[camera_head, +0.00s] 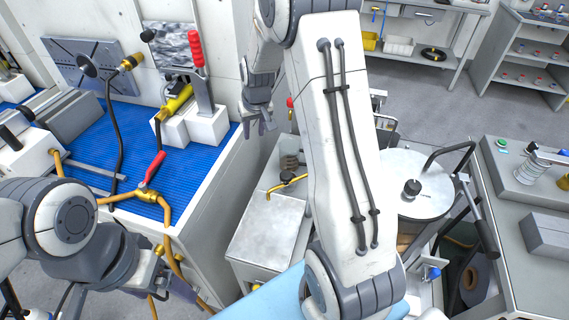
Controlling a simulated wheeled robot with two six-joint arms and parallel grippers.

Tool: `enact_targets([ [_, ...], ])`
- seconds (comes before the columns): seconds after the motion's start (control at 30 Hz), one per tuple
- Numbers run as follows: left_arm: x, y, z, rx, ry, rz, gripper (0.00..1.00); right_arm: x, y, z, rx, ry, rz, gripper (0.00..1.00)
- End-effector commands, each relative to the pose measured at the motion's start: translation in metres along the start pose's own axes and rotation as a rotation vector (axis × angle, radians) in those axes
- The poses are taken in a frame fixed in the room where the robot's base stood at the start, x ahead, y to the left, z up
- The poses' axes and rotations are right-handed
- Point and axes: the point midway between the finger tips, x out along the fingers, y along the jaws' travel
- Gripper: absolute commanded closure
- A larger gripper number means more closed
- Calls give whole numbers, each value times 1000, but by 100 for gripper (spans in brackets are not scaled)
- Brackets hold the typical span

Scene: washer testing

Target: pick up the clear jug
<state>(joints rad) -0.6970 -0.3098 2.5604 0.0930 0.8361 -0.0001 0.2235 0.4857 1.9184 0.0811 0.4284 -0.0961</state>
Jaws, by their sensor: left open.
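I cannot make out a clear jug in the head view. My left arm comes in at the lower left, and its dark gripper (172,284) is low beside the front of the blue-topped bench (190,178). That gripper is open; its fingers are only partly seen. My right arm crosses the middle of the view, and its gripper (258,124) hangs fingers down just right of the bench. Its two fingers stand apart with nothing seen between them. The right arm hides a large part of the floor and equipment behind it.
A yellow pipe (130,196) with a red-handled valve (153,168) sits at the bench's front edge. A metal-topped box (268,228) stands right of the bench. A round-lidded drum (408,205) and a grey table (530,200) stand at right. Floor (440,115) behind is clear.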

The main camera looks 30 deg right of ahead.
Motion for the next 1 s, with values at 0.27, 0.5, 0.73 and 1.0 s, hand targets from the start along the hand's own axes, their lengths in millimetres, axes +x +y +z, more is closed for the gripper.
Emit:
enact_targets([
  [0.27, 37, -3, 2, 0, 1, 0, 12, 101, 157, -13, 235, 77, 109, 62],
  [0.5, 34, -2, 2, 0, 1, 0, 12, 134, 175, -13, 255, 83, 120, 62],
  [0.73, 33, -2, 2, 0, 1, 0, 12, 158, 178, -16, 253, 85, 120, 62],
  [1.0, 24, -2, 1, 0, 1, 0, 12, 190, 184, -14, 255, 82, 120, 62],
])
